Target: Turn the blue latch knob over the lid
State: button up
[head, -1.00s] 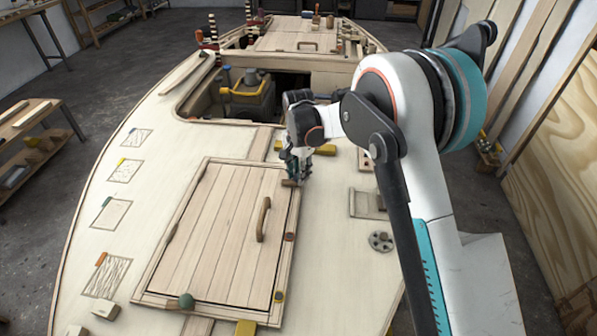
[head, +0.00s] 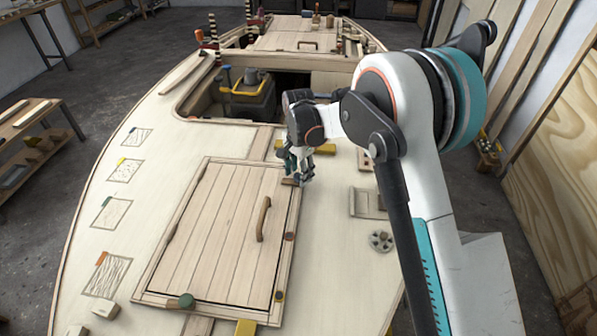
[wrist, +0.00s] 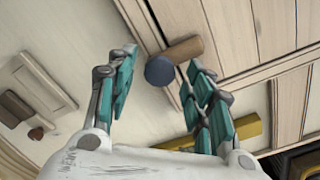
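The blue latch knob (wrist: 160,71) is a round dark-blue cap at the corner of the lid's frame. A short wooden latch bar (wrist: 184,49) sticks out from it toward the lid's planks. The bar also shows in the head view (head: 290,182), where my gripper hides the knob. The hatch lid (head: 222,230) is pale planking with a wooden handle (head: 263,219). My gripper (wrist: 162,60) is open in the wrist view, one teal-padded finger on each side of the knob. I see a gap at the left finger; whether the right finger touches is unclear.
A yellow block (wrist: 243,133) lies close by my right finger. An open hatchway (head: 200,105) lies beyond.

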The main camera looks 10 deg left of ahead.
jog(key=shift+r, duration=0.1)
notch_tip(320, 180, up, 12)
dwell(0.6)
